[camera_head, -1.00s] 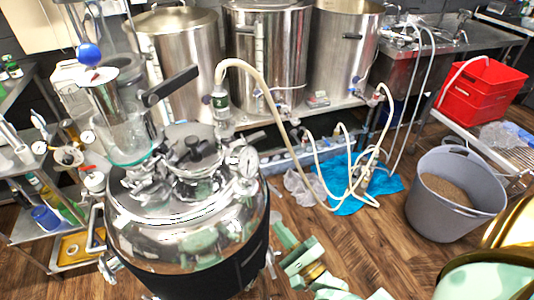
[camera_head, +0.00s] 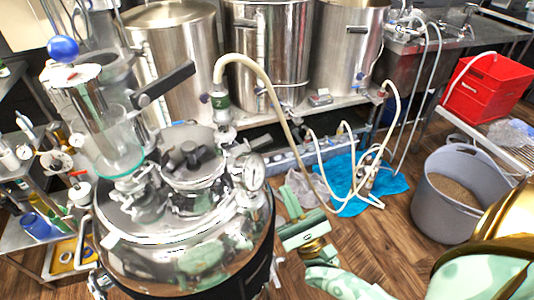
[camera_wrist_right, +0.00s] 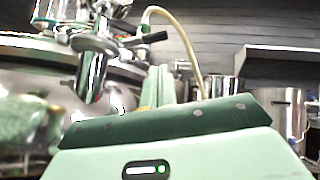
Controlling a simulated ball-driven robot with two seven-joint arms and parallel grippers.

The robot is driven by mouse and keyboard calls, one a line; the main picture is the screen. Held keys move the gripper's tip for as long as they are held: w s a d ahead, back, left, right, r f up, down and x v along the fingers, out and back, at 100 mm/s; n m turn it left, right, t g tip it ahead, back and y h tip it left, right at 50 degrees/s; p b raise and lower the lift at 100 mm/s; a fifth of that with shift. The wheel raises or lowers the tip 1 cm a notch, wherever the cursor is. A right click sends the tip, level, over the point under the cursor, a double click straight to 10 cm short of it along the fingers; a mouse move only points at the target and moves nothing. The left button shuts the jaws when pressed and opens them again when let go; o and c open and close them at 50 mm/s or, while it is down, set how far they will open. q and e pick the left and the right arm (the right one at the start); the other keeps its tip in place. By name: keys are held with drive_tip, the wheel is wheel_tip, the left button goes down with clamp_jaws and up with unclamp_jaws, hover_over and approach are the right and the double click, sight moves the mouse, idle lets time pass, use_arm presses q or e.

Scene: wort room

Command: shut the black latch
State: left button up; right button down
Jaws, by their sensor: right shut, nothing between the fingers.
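The black latch (camera_head: 165,84) shows as a thick black lever sticking up and to the right, above the shiny steel vessel (camera_head: 150,245) and beside the glass cylinder. A black lever (camera_wrist_right: 146,38) also shows near the top of the right wrist view; I cannot tell for sure that it is the same one. My right gripper (camera_head: 292,220), pale green, is right of the vessel, below the lid's level in the picture and apart from the latch. It is shut and empty. My left gripper is out of view.
A pressure gauge (camera_head: 252,171) and a beige hose (camera_head: 262,72) stand on the vessel's right side. Tall steel kettles (camera_head: 270,55) line the back. A grey bucket (camera_head: 440,205) and a red crate (camera_head: 486,88) are at the right. Wood floor between is partly clear.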

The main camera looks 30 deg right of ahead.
sight(251, 144)
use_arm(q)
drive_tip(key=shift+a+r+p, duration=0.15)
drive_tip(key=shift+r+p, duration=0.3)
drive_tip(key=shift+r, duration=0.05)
use_arm(e)
drive_tip(key=x, duration=1)
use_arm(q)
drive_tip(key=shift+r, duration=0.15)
use_arm(e)
drive_tip(key=shift+r+y, duration=0.1)
drive_tip(key=shift+y, duration=0.2)
